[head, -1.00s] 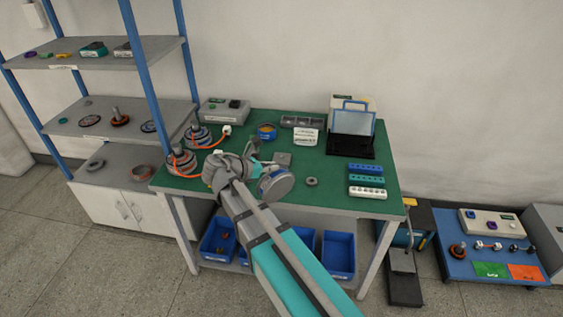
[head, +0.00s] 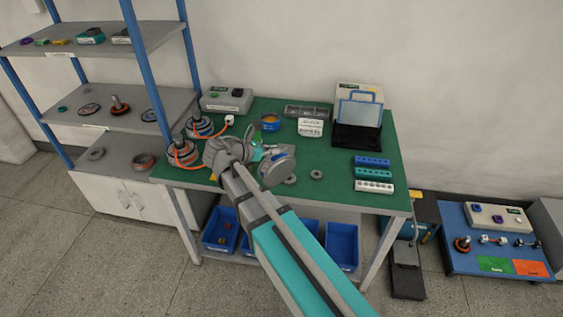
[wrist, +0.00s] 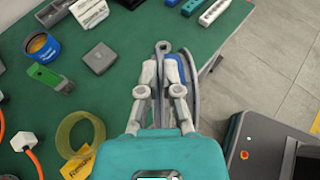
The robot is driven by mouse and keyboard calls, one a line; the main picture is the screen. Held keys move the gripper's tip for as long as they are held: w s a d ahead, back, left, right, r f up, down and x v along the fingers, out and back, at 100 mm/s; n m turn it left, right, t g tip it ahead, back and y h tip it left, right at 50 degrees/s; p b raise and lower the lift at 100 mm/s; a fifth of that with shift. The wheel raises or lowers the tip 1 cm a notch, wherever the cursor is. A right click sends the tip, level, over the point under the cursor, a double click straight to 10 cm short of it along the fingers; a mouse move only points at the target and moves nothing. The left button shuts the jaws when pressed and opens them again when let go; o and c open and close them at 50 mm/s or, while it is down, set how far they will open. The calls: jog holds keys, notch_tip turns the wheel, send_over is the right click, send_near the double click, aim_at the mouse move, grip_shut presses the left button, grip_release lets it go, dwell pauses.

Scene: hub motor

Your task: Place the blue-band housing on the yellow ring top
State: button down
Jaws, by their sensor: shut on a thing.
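My gripper (wrist: 167,52) is shut on the blue-band housing (wrist: 188,85), a round grey disc with a blue patch visible at its side. In the wrist view it is seen nearly edge-on, partly hidden by the fingers. In the head view the housing (head: 278,169) is held tilted above the front part of the green table. The yellow ring (wrist: 66,126) stands on the table at the lower left of the wrist view, apart from the housing. A yellow label lies against its lower side. My arm hides the ring in the head view.
A blue cup with orange inside (wrist: 43,46), a green-and-grey piece (wrist: 46,74) and a grey block (wrist: 99,57) lie on the table (head: 330,195). Orange-cabled motors (head: 182,153) stand at the left. Slotted blocks (head: 373,173) lie at the right.

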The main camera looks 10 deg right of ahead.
jog(key=shift+w+r, duration=0.1)
jog(key=w+a+r+n+t+y+p, duration=0.3)
jog(key=w+r+n+t+y+p, duration=0.1)
jog(key=w+n+t, duration=0.1)
jog(key=shift+w+a+r+n+p, duration=0.2)
jog(key=shift+w+r+n+p, duration=0.1)
jog(key=shift+w, duration=0.3)
jog(key=shift+f, duration=0.1)
jog(key=w+d+f+b, duration=0.1)
jog(key=w+f+b, duration=0.8)
jog(key=w, duration=0.4)
jog(key=shift+d, duration=0.15)
dwell(0.3)
